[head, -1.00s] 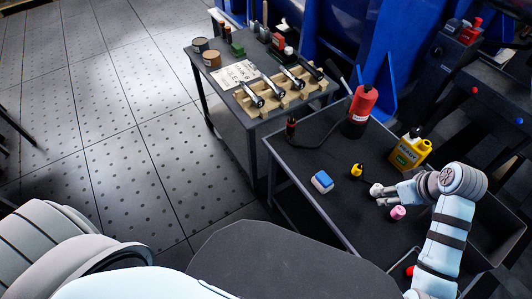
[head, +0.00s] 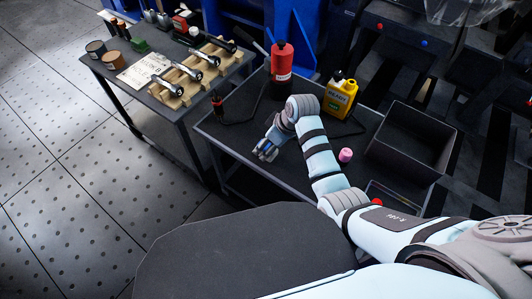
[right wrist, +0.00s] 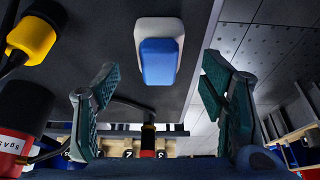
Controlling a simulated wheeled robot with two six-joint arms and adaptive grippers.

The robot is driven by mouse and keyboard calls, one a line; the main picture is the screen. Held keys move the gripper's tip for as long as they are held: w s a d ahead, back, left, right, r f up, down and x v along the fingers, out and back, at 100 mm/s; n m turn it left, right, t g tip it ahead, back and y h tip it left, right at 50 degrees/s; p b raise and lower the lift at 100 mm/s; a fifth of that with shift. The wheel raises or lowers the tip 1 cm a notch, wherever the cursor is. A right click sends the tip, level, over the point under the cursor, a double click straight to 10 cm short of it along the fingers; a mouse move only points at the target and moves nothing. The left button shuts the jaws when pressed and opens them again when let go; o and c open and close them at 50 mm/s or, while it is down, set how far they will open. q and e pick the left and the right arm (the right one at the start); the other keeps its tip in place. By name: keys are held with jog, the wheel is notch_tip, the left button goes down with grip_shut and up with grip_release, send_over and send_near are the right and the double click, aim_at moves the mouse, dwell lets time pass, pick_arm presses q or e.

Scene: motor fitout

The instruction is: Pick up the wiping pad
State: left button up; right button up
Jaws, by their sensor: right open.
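The wiping pad (right wrist: 158,52) is a small block with a blue part on a white part. In the right wrist view it lies on the dark table top near the table's edge, between and beyond the spread fingers. My right gripper (right wrist: 157,85) is open and empty, with both fingers apart from the pad. In the head view the right gripper (head: 265,152) is over the left part of the near table. I cannot make out the pad there; the gripper and arm appear to hide it. My left gripper is not in view.
A red canister (head: 281,72), a yellow jug (head: 340,96) and a pink cylinder (head: 345,155) stand on the same table. A dark open bin (head: 412,143) is at its right.

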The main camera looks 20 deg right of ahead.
aim_at(268, 146)
jog(key=b+x, duration=0.1)
jog(key=x, duration=0.2)
jog(key=shift+d+f+b, duration=0.1)
jog(key=shift+f+b, duration=0.25)
jog(key=shift+f, duration=0.05)
jog(key=shift+w+f, duration=0.1)
jog(key=shift+c, duration=0.2)
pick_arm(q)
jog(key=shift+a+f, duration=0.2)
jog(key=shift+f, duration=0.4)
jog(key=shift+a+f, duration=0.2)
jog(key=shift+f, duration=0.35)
pick_arm(e)
jog(key=c, duration=1.2)
